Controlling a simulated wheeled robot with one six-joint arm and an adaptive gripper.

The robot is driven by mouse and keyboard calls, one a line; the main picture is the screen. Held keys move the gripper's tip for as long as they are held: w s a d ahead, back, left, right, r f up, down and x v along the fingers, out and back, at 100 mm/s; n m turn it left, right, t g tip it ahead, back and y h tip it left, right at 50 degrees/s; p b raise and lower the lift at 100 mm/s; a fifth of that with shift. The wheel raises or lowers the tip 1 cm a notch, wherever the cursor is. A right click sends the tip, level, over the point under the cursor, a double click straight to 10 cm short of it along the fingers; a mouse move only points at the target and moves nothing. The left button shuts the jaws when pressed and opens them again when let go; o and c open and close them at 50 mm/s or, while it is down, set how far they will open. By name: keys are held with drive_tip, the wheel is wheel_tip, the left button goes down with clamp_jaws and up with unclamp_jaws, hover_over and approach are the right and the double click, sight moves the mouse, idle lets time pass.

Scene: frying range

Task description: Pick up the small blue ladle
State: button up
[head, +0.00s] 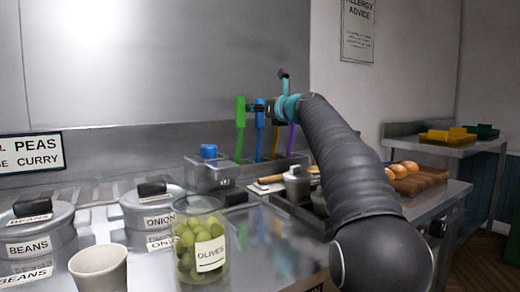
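A glass jar of olives (201,255), a white cup (99,268) and lidded steel pots (38,236) stand at the front left. A clear box with a blue cap (210,175) stands behind. Buns on a wooden board (420,180) lie at the right.

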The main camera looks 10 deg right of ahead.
drive_tip(key=shift+c, duration=0.2)
clamp_jaws()
drive_tip(key=shift+r, duration=0.1)
